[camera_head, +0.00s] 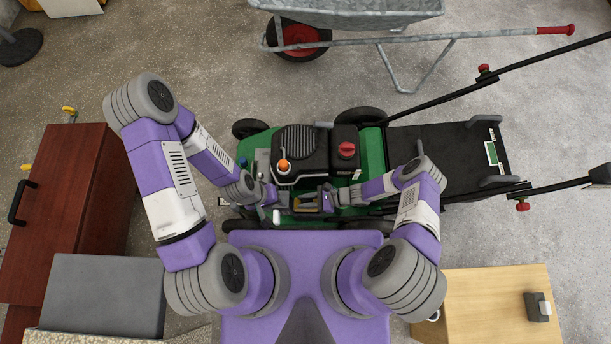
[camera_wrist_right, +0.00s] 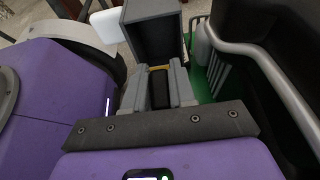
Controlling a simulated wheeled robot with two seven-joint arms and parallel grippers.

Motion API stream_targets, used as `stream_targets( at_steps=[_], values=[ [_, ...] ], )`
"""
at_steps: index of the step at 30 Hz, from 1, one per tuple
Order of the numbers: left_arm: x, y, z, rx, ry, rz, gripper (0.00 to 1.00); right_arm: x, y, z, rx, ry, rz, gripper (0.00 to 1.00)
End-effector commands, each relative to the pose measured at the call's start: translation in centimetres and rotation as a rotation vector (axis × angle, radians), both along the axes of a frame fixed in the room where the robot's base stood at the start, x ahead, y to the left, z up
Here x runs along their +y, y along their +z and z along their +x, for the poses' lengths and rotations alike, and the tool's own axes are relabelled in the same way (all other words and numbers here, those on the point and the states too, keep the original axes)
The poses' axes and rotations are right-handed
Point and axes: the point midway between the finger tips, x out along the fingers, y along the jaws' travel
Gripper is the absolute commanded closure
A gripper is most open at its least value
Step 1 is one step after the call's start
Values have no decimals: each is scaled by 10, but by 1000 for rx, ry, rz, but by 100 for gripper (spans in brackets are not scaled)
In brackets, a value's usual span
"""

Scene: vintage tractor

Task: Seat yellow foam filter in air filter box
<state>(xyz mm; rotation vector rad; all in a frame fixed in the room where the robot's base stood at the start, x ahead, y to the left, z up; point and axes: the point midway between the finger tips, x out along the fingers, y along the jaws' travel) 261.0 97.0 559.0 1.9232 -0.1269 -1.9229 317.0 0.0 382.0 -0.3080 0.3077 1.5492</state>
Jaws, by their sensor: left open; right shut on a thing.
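The yellow foam filter (camera_wrist_right: 158,68) shows as a thin yellow edge between the fingers of my right gripper (camera_wrist_right: 160,90). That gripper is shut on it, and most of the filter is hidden. A dark grey open box (camera_wrist_right: 155,35), which looks like the air filter box, lies just beyond the fingertips in the right wrist view. I cannot tell whether the filter touches it. In the head view, the box area (camera_head: 308,203) is small and dark at the near side of the engine. My left gripper (camera_head: 272,196) is open at its left, and my right gripper (camera_head: 336,197) is at its right.
The green mower (camera_head: 373,150) carries a black engine with a red cap (camera_head: 347,150) and an orange cap (camera_head: 284,165). A wheelbarrow (camera_head: 350,12) stands behind. A red-brown cabinet (camera_head: 65,200) is at left, and a wooden table (camera_head: 480,310) is at lower right.

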Motion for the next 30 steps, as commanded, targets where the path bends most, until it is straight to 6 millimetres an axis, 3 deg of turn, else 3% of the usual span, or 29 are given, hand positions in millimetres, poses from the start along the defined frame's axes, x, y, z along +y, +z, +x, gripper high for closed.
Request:
stream_targets(
  at_steps=[4,13,14,18,23,30],
  values=[
    [0,-15,0,0,1,0,57,0,-27,-1,1,0,-5,100],
    [0,-16,0,0,0,0,57,-2,-34,-2,2,1,-10,100],
    [0,-16,0,0,0,0,57,-2,-34,-2,1,1,-10,72],
    [0,-16,0,0,0,0,57,-3,-34,-2,1,1,-11,51],
    [0,-14,0,0,0,0,57,-11,-31,-2,1,-1,-13,50],
    [0,-3,0,0,0,0,57,-54,-11,0,-2,-3,-15,50]
  ],
)
